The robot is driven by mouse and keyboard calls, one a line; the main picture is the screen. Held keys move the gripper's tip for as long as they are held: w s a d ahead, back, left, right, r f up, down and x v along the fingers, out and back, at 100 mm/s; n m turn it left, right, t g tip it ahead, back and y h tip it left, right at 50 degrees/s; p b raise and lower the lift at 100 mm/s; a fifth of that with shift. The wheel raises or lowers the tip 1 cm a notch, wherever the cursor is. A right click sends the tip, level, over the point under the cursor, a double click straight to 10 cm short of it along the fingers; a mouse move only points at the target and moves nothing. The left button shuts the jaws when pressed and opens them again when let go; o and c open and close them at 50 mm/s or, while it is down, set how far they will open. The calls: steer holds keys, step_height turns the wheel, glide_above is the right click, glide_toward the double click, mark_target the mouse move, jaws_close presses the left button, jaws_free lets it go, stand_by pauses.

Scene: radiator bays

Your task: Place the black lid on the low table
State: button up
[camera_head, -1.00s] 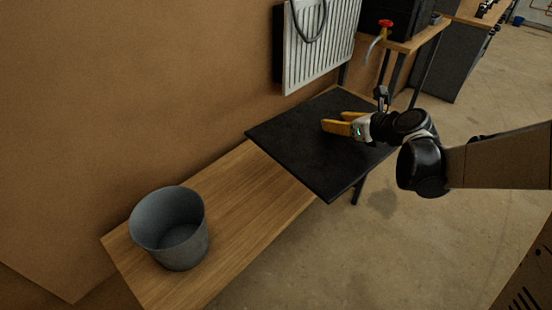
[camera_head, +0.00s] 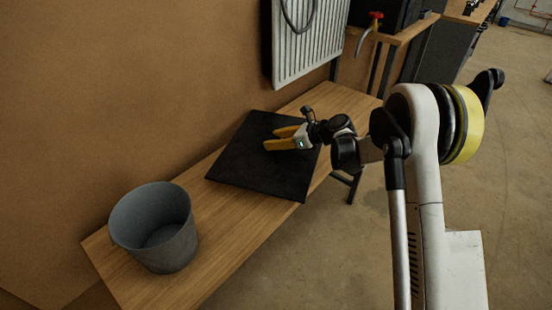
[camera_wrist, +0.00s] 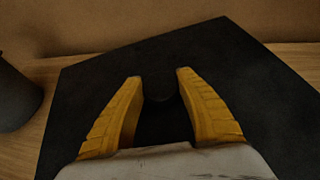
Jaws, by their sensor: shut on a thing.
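The black lid (camera_head: 245,172) is a flat, square, dark slab. It lies level over the middle of the low wooden table (camera_head: 222,228), with its near corner at the table's front edge. I cannot tell whether it rests on the wood or hovers just above it. My gripper (camera_head: 268,139) has yellow fingers and is above the lid. In the wrist view, the fingertips (camera_wrist: 158,78) are on either side of a small dark knob on the lid (camera_wrist: 265,90). The knob is hard to make out against the black.
A grey bucket (camera_head: 155,228) stands on the table's left end, apart from the lid. A white radiator (camera_head: 308,45) hangs on the brown wall behind. A workbench with a red-handled tap (camera_head: 375,20) stands beyond the table's far end. Table to the lid's right is bare.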

step_height(320, 180, down, 7)
steer(key=shift+r+b, duration=0.2)
steer(key=shift+b, duration=0.95)
steer(key=shift+r, duration=0.15)
steer(key=o, duration=1.3)
